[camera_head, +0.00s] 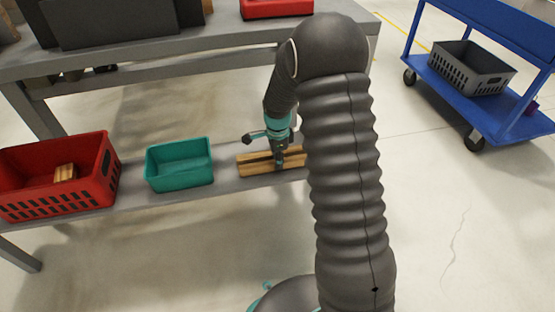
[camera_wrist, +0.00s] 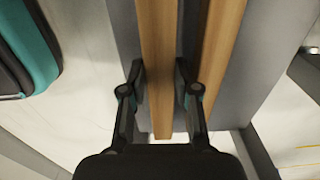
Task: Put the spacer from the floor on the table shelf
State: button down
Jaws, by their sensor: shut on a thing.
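The spacer (camera_wrist: 158,60), a long wooden bar, lies between the two fingers of my gripper (camera_wrist: 160,78) in the wrist view. My gripper is shut on it. In the head view my gripper (camera_head: 279,162) points down over the grey lower shelf of the table (camera_head: 228,183), and the spacer (camera_head: 256,170) is at the shelf, right of the teal bin. I cannot tell whether it touches the shelf. A second similar wooden bar (camera_wrist: 222,45) runs alongside, outside the right finger. My arm hides the right end of the bars in the head view.
A teal bin (camera_head: 180,177) and a red crate (camera_head: 108,172) with a wooden piece stand left on the shelf. The tabletop (camera_head: 215,42) is above and behind. A blue cart (camera_head: 490,112) with a grey crate (camera_head: 470,75) stands right.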

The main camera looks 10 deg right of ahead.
jog(key=shift+f, duration=0.5)
jog(key=c, duration=0.8)
grip_release()
jog(key=shift+o, duration=0.2)
jog(key=shift+r, duration=0.15)
notch_tip(320, 180, up, 7)
jog(key=shift+r, duration=0.15)
